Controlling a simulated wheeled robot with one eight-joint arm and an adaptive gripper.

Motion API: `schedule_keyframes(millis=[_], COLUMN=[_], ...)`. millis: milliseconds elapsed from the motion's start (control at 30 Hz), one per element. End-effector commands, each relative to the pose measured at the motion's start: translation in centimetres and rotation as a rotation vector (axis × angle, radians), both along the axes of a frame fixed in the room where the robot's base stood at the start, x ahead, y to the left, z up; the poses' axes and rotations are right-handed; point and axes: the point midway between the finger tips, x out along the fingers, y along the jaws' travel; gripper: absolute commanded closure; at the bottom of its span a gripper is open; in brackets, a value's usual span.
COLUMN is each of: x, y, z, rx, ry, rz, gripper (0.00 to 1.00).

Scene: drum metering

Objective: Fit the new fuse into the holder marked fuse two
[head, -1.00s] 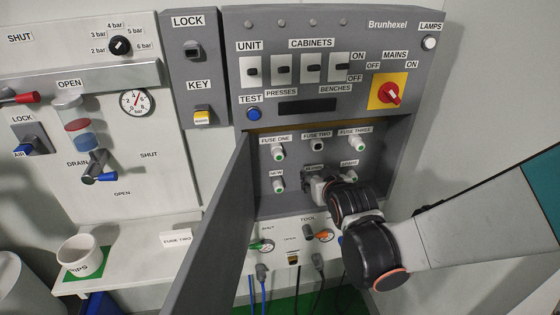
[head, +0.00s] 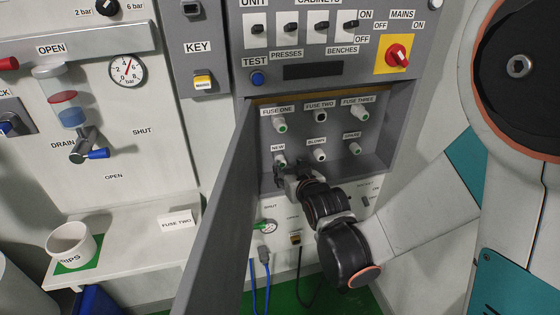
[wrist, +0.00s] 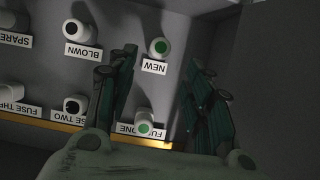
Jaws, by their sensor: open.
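The new fuse is a white stub with a green end in the place marked NEW (head: 280,160). In the wrist view this fuse (wrist: 159,47) sits between my open fingers, with a gap on each side. My gripper (head: 283,172) is at that place, low in the cabinet recess; its wrist view point is between the fingertips (wrist: 165,65). The fuse two holder (head: 320,117) is a white ring with a dark centre. The part at BLOWN (head: 320,155) is white; in the wrist view its end (wrist: 75,30) looks dark.
Fuse one (head: 280,125) and fuse three (head: 362,115) have green ends. A spare (head: 355,149) sits at the right. The open cabinet door (head: 222,215) stands close to the left of my gripper. A FUSE TWO card (head: 178,221) and a white cup (head: 72,243) are on the shelf.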

Motion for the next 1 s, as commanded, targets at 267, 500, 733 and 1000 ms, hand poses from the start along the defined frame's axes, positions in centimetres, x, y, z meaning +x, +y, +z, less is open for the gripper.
schedule_keyframes(millis=[267, 500, 733, 1000], x=[2.3, 5.2, 7.2, 7.8], y=[0.7, 1.5, 2.0, 2.2], z=[-1.1, -2.5, -3.3, -3.5], rx=[0.000, 0.000, 0.000, 0.000], ry=[0.000, 0.000, 0.000, 0.000], rz=[0.000, 0.000, 0.000, 0.000], gripper=[0.54, 0.54, 0.54, 0.54])
